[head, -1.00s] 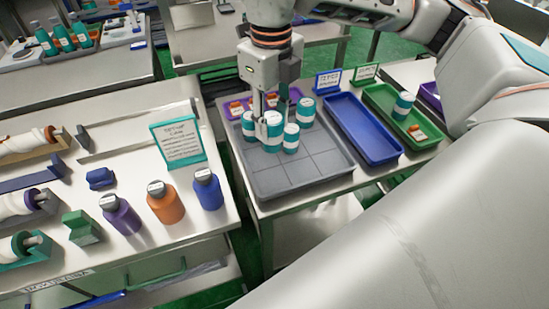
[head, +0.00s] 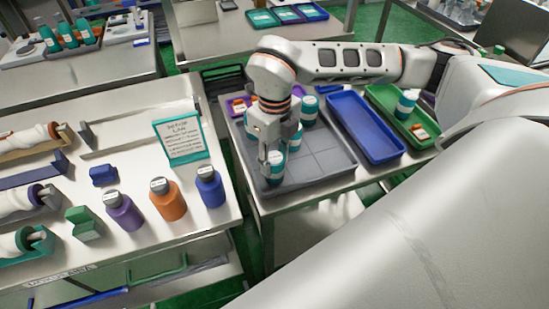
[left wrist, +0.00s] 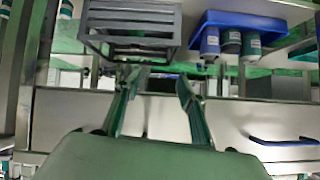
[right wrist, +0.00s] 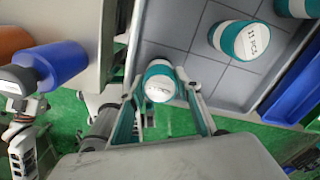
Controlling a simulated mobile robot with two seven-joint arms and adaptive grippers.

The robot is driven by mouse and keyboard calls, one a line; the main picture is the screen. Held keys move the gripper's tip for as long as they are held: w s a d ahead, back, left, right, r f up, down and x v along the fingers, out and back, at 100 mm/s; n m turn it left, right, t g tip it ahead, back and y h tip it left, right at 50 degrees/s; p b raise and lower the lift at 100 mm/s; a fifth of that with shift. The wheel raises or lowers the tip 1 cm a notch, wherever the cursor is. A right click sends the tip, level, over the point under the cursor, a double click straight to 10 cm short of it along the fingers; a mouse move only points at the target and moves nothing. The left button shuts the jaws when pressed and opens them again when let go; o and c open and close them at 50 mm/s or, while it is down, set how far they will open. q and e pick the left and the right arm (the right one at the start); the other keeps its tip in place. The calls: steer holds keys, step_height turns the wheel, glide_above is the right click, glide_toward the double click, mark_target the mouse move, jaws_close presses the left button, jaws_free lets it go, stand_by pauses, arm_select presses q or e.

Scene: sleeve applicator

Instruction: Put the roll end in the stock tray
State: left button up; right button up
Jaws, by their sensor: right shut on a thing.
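My right gripper (head: 272,160) is shut on a teal roll with a white label (head: 275,168), which is taken as the roll end. It is at the front left part of the grey gridded tray (head: 325,172); I cannot tell whether it touches the floor. In the right wrist view the roll (right wrist: 160,82) sits between the fingers, by the tray's edge. Similar teal rolls (head: 308,110) stand in the tray further back. Which tray is the stock tray cannot be read. My left gripper (left wrist: 157,85) is open and empty, outside the head view.
A blue tray (head: 365,128) is empty. Beyond it, a green tray (head: 385,95) holds a teal roll (head: 406,103) and small orange pieces (head: 418,132). On the left bench stand purple (head: 122,212), orange (head: 167,200) and blue (head: 210,187) bottles and a sign (head: 182,137).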

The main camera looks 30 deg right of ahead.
steer(key=shift+f, duration=0.15)
steer(key=o, duration=1.1)
steer(key=shift+r, duration=0.25)
step_height(320, 180, up, 12)
steer(key=shift+f, duration=0.1)
